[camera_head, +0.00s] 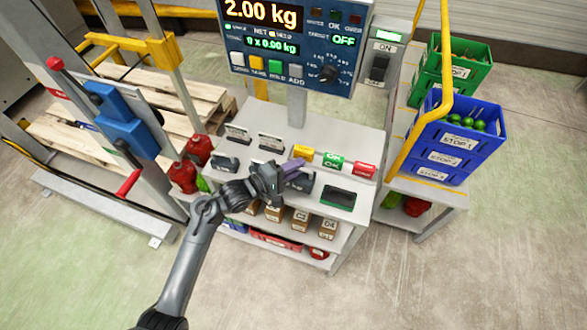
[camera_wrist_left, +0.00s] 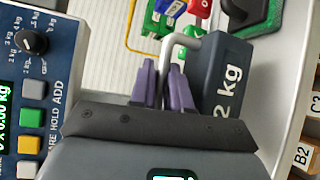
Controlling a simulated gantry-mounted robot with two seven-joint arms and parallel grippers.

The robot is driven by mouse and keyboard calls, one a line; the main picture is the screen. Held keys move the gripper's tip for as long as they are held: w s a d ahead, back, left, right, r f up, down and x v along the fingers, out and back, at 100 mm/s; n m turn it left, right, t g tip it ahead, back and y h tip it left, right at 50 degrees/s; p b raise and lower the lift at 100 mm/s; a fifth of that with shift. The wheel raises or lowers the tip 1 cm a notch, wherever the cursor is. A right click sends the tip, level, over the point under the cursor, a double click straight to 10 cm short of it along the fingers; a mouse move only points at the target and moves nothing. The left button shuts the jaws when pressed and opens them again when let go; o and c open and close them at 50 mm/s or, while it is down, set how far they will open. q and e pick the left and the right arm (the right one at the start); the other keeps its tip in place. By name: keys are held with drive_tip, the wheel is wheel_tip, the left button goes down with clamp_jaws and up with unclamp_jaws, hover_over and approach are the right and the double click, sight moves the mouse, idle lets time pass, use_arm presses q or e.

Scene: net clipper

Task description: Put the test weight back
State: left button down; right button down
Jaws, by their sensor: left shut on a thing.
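The test weight is a dark grey block marked 2 kg (camera_wrist_left: 228,88) with a pale bent handle (camera_wrist_left: 178,42). In the head view this weight (camera_head: 302,183) is partly hidden behind my left gripper (camera_head: 292,168), above the grey bench top (camera_head: 318,152). My left gripper's purple fingers (camera_wrist_left: 163,78) are shut on the handle in the wrist view. I cannot tell whether the weight touches the surface below. Another dark block (camera_head: 224,162) stands left on the bench, near small label signs (camera_head: 238,134). My right gripper is out of view.
The scale display (camera_head: 290,40) reads 2.00 kg above the bench. Yellow, green and red blocks (camera_head: 333,162) and a green-edged dark pad (camera_head: 338,198) lie to the right. Blue crates (camera_head: 448,158) stand further right, a yellow rail (camera_head: 440,90) beside them. Boxes fill the shelf below.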

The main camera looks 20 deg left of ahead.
use_arm(q)
drive_tip(key=shift+f+b, duration=0.35)
drive_tip(key=shift+f, duration=1.25)
drive_tip(key=c, duration=1.5)
unclamp_jaws()
drive_tip(key=shift+f, duration=0.4)
drive_tip(key=o, duration=0.4)
